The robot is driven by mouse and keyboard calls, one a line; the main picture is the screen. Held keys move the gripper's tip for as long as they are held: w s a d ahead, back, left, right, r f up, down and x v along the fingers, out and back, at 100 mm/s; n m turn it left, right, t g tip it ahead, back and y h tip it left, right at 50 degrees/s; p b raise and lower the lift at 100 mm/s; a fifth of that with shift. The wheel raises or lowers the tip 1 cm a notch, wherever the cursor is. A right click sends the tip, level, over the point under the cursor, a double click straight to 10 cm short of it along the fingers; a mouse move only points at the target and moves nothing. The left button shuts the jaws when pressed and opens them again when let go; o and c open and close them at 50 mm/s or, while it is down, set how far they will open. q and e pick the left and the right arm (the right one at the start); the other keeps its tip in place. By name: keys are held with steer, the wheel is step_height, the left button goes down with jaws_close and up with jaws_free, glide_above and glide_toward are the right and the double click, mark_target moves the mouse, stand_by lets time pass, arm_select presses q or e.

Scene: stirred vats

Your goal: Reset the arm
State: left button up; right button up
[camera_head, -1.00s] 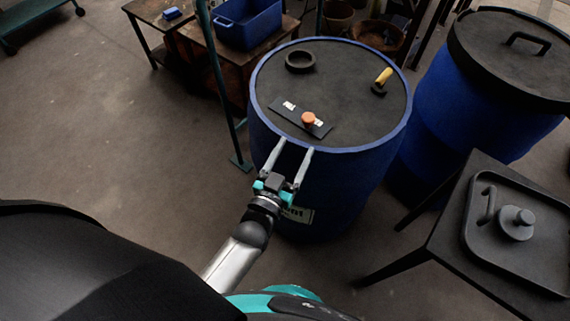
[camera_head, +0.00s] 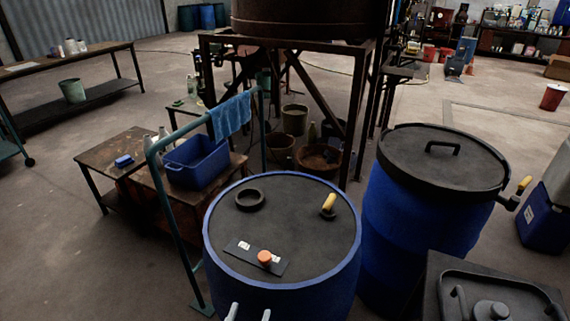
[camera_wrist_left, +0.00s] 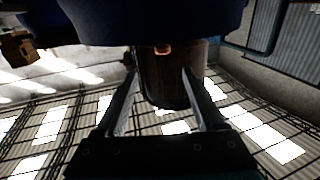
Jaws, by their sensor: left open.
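My left gripper (camera_head: 248,313) shows only its two fingertips at the bottom edge of the head view, in front of the near blue drum. The fingers are apart with nothing between them. In the left wrist view, the same open gripper (camera_wrist_left: 160,88) points at the rusty vat, with a dark blue shape across the top. The near drum (camera_head: 290,272) has a dark top that carries a black ring (camera_head: 250,199), a yellow-handled tool (camera_head: 329,204) and a dark plate (camera_head: 242,250) with an orange knob (camera_head: 264,257). My right gripper is not in view.
A second blue drum (camera_head: 417,228) with a black handled lid stands to the right. A dark table (camera_head: 425,292) with a tray is at the lower right. A teal rail (camera_head: 171,218), a blue bin (camera_head: 198,163) and the large vat's rusty stand (camera_head: 368,85) are behind.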

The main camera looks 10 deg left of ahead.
arm_select(q)
steer(key=s+f+m+g, duration=0.1)
steer(key=s+f+g, duration=0.3)
steer(key=f, duration=0.6)
steer(key=s+f+g, duration=0.4)
steer(key=s+f, duration=0.1)
steer(key=f, duration=0.5)
steer(key=s+a+f+g, duration=0.4)
steer(key=s+f, duration=0.2)
steer(key=s, duration=0.5)
steer(key=s+a+f+g+y, duration=0.1)
steer(key=s+a+f+g, duration=0.2)
steer(key=s, duration=0.7)
step_height(320, 180, down, 4)
steer(key=shift+s+a+f+g+y, duration=0.25)
steer(key=shift+s+a+g+y, duration=0.1)
steer(key=shift+g, duration=0.65)
